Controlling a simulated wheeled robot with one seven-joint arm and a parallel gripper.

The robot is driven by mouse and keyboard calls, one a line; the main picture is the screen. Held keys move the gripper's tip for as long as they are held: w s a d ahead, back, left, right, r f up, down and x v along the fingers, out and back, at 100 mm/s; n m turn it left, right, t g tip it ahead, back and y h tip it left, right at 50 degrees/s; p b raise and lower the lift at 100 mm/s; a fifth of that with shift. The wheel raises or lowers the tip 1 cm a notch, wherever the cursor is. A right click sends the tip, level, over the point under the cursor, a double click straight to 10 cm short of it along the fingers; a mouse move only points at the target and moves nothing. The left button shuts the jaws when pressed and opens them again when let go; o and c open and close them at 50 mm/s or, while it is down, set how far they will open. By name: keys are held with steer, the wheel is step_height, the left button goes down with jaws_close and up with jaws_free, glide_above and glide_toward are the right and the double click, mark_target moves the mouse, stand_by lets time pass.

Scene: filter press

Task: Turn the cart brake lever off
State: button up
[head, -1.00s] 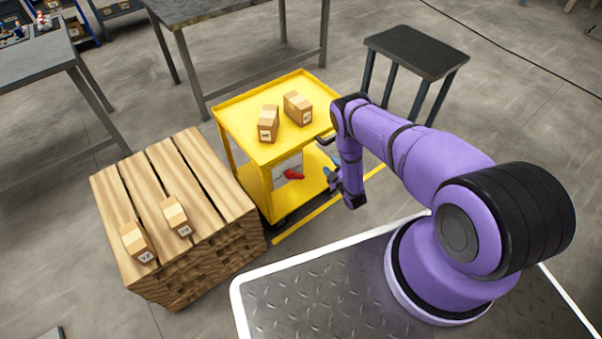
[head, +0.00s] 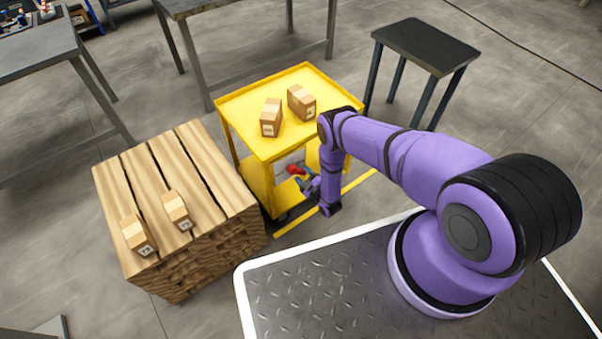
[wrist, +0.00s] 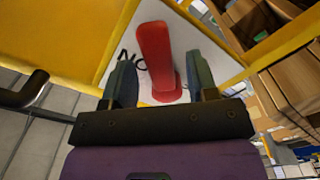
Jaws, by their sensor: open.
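The cart brake lever (wrist: 156,58) is red and sits on a white plate (wrist: 203,35) on the side of the yellow cart (head: 259,148). In the head view the lever (head: 295,169) shows small, just beyond my gripper (head: 305,184). In the wrist view my gripper (wrist: 161,84) is open, with one finger on either side of the lever's lower part. I cannot tell whether a finger touches it. Dark lettering on the plate is partly covered by the lever and the left finger.
Two cartons (head: 271,117) stand on the cart's top. A wooden stack (head: 215,215) with two more cartons is left of the cart. A black cart handle (wrist: 25,92) is at the left in the wrist view. A dark stool (head: 426,46) stands behind right.

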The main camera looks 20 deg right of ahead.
steer(key=shift+x, duration=0.8)
steer(key=shift+c, duration=0.2)
jaws_close()
